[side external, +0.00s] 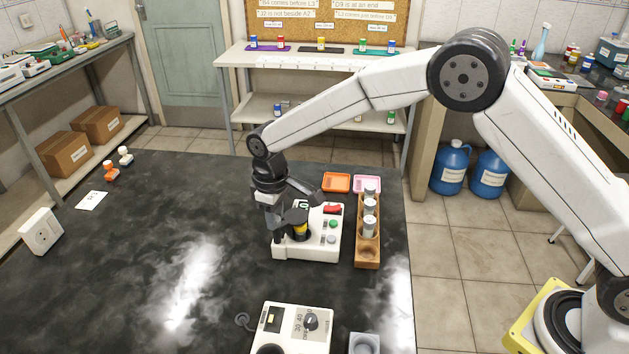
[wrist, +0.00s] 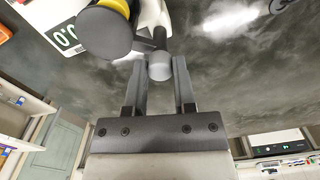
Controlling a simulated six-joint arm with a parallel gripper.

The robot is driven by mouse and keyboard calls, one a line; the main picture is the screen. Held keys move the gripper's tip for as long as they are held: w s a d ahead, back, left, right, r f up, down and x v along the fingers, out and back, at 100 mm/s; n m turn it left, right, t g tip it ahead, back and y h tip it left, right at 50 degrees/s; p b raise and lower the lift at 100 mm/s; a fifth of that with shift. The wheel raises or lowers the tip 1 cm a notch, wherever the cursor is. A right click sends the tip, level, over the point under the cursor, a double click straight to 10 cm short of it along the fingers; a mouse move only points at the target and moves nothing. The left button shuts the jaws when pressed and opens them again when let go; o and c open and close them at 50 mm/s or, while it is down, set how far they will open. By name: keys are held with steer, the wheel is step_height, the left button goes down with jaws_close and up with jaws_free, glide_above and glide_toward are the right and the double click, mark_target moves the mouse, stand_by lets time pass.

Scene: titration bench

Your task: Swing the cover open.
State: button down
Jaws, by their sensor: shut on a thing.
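A white bench instrument (side external: 318,248) with a red switch, a green button and a small display stands on the black table. Its dark round cover (side external: 295,216) sits over a yellow part (side external: 300,228); in the wrist view the cover (wrist: 103,33) is at the upper left, with yellow showing at its edge. A short arm runs from the cover to a grey knob (wrist: 160,66). My gripper (side external: 279,230) is at the instrument's left side. In the wrist view its fingers (wrist: 157,76) are shut on the knob, one on each side. Whatever lies under the cover is hidden.
A wooden rack (side external: 367,252) with several capped vials stands close on the instrument's right. Orange (side external: 336,183) and pink (side external: 367,184) trays lie behind. A white device with a dial (side external: 292,330) is in front. The table to the left is mostly clear.

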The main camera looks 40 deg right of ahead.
steer(key=n, duration=0.4)
steer(key=shift+n, duration=2.3)
steer(key=c, duration=1.1)
jaws_free()
jaws_close()
steer(key=n, duration=0.6)
steer(key=shift+n, duration=3)
